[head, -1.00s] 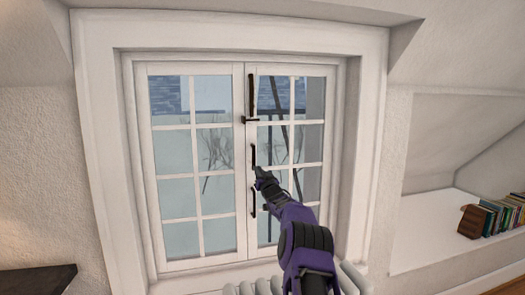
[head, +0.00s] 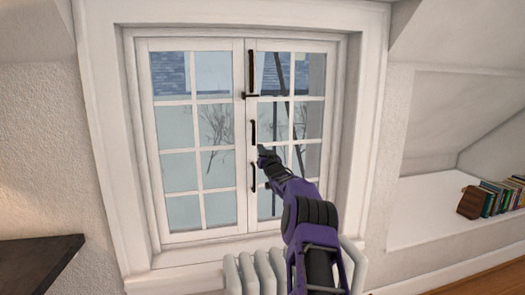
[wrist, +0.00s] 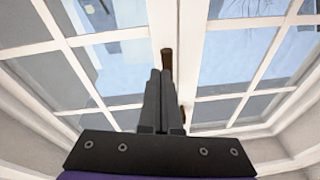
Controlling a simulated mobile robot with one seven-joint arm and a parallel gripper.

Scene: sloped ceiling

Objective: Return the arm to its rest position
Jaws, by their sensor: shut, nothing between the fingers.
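My gripper (head: 263,152) is at the end of my purple and black arm, in front of the middle of a white-framed window (head: 235,140). In the wrist view my gripper (wrist: 160,75) has its two dark fingers together with nothing between them. Dark handles run down the window's centre: a top one (head: 252,70), a middle one (head: 254,132) and a lower one (head: 253,177). The gripper is just right of the middle handle's lower end; I cannot tell whether it touches it. Both sashes look shut.
A white radiator (head: 262,274) stands below the window, under my arm. A dark tabletop (head: 38,262) is at lower left. A recessed ledge (head: 425,205) with a row of books (head: 497,197) is at right. The wall between window and tabletop is clear.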

